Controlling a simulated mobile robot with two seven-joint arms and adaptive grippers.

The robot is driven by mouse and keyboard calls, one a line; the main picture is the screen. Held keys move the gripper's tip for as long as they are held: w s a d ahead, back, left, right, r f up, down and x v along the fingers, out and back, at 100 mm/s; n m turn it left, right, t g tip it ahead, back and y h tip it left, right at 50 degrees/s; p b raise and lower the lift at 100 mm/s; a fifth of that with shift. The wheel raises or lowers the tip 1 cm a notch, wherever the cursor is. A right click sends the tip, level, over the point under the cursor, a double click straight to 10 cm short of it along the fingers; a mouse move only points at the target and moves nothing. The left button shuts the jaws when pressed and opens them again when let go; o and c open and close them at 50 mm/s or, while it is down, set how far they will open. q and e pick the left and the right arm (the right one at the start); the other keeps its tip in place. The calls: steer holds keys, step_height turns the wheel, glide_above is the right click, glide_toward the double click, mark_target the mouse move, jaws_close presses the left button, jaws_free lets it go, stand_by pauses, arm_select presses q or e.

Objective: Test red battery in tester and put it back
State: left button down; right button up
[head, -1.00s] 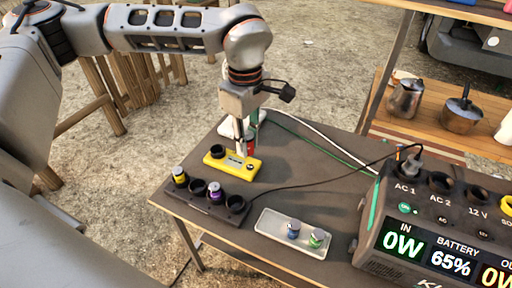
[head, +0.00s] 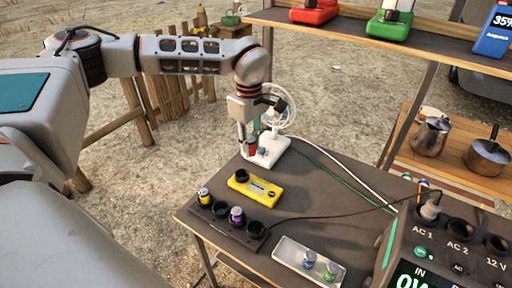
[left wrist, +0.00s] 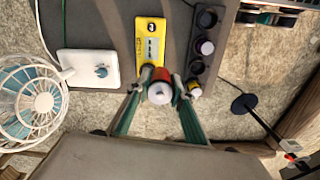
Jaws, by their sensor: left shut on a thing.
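My left gripper (head: 250,152) is shut on the red battery (head: 252,146), holding it upright above the table. In the left wrist view the red battery (left wrist: 160,90) sits between the green fingers, its pale end toward the camera. The yellow tester (head: 254,188) lies on the table below and in front of the gripper; its round black socket looks empty. It also shows in the left wrist view (left wrist: 151,45), just beyond the battery. The black battery rack (head: 226,227) holds a yellow battery (head: 204,197) and a purple battery (head: 237,215); two slots look empty.
A white fan (head: 268,150) stands close behind the gripper. A shelf (head: 340,30) stands behind.

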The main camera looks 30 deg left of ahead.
arm_select(q)
steer(key=w+a+p, duration=0.2)
steer(key=w+a, duration=0.1)
steer(key=a, duration=0.3)
steer(key=shift+w+p, duration=0.35)
steer(key=shift+p, duration=0.05)
arm_select(e)
steer(key=shift+s+d+r, duration=0.5)
steer(key=shift+d, duration=0.2)
arm_select(q)
steer(key=shift+a, duration=0.1)
step_height(320, 180, down, 12)
steer(key=b, duration=0.4)
steer(key=shift+r, duration=0.1)
steer(key=shift+f, duration=0.55)
steer(key=shift+f+b, duration=0.4)
steer(key=shift+f, duration=0.3)
arm_select(e)
steer(key=f, duration=0.2)
steer(key=w+f, duration=0.1)
steer(key=shift+d+f+h, duration=0.3)
steer(key=shift+d, duration=0.1)
